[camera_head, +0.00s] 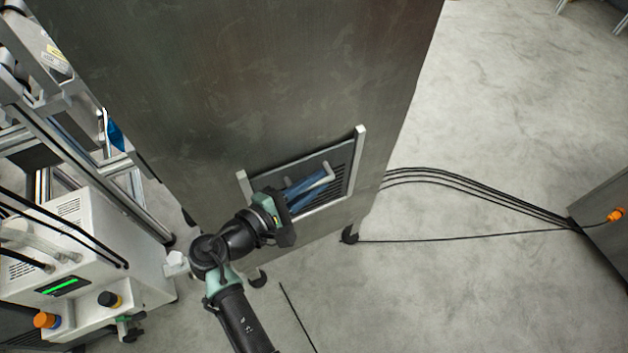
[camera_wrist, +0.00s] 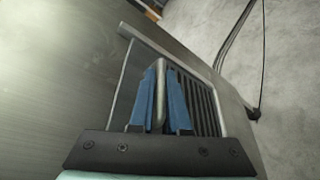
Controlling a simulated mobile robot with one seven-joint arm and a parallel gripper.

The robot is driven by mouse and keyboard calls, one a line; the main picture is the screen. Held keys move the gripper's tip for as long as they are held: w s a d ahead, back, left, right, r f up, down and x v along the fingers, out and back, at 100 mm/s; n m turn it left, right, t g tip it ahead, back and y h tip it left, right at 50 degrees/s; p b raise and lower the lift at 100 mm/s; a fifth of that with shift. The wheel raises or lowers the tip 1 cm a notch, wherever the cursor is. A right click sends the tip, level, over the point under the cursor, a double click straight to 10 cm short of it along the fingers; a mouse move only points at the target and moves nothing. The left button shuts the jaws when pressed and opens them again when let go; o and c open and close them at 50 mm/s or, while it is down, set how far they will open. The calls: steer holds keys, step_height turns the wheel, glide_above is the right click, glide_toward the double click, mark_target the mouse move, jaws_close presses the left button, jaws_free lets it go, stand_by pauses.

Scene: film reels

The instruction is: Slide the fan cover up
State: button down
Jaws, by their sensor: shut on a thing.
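The fan cover (camera_head: 270,178) is a dark panel in a light metal frame, low on the side of a large grey cabinet. It also shows in the wrist view (camera_wrist: 134,84). A light bar handle (camera_head: 322,181) stands out from it. My gripper (camera_head: 308,187) has blue fingers and reaches the handle from the lower left. In the wrist view the handle (camera_wrist: 160,82) lies between the two blue fingers, and the gripper is shut on it. Dark slats of the vent (camera_wrist: 203,100) show beside the cover. Part of the cover is hidden behind my gripper.
The tall grey cabinet (camera_head: 250,80) stands on casters. A white control box (camera_head: 90,255) and metal framing stand close on the left. Black cables (camera_head: 470,180) run across the floor to another cabinet (camera_head: 605,220) at right. Open concrete floor (camera_head: 520,100) lies on the right.

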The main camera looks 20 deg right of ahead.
stand_by(0.7)
step_height(320, 180, up, 21)
steer(key=p, duration=2)
steer(key=shift+w+f, duration=0.1)
steer(key=shift+f, duration=0.05)
steer(key=c, duration=0.9)
jaws_free()
steer(key=shift+f, duration=0.1)
steer(key=shift+a, duration=0.1)
steer(key=v, duration=1.3)
steer(key=shift+b, duration=0.35)
